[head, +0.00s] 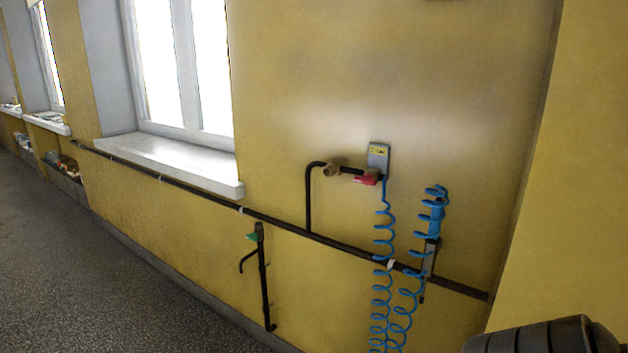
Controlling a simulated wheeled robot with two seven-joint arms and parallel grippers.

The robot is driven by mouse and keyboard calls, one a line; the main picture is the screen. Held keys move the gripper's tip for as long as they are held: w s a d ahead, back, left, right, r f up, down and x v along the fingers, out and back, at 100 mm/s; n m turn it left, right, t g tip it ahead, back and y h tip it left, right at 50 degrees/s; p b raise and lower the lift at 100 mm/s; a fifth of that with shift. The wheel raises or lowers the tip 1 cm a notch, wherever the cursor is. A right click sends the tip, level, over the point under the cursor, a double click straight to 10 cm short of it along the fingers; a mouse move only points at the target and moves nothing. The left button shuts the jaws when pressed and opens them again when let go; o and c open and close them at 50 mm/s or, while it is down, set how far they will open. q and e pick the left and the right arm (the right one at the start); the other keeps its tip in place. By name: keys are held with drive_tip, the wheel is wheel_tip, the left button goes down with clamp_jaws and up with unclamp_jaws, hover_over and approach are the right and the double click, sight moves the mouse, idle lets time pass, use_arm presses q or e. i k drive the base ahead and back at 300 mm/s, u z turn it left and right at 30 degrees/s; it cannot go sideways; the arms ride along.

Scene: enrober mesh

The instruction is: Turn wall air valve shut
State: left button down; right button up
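A wall air valve with a red handle (367,180) sits on a short black branch pipe (311,200) that rises from the long wall pipe and bends right. A brass fitting (333,169) is on the branch, left of the red handle. A second valve with a green handle (253,236) is lower and to the left, on a black drop pipe (265,285). The handles are small here, and I cannot tell how far either is turned. Neither of my grippers is in view.
Blue coiled hoses (384,230) hang below the red handle and from a bracket (430,258) to its right. A long black pipe (200,190) runs along the yellow wall. A window sill (170,162) juts out at left. The grey floor (80,270) at left is clear.

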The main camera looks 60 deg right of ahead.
sight(367, 179)
drive_tip(key=i, duration=0.3)
drive_tip(key=z, duration=1)
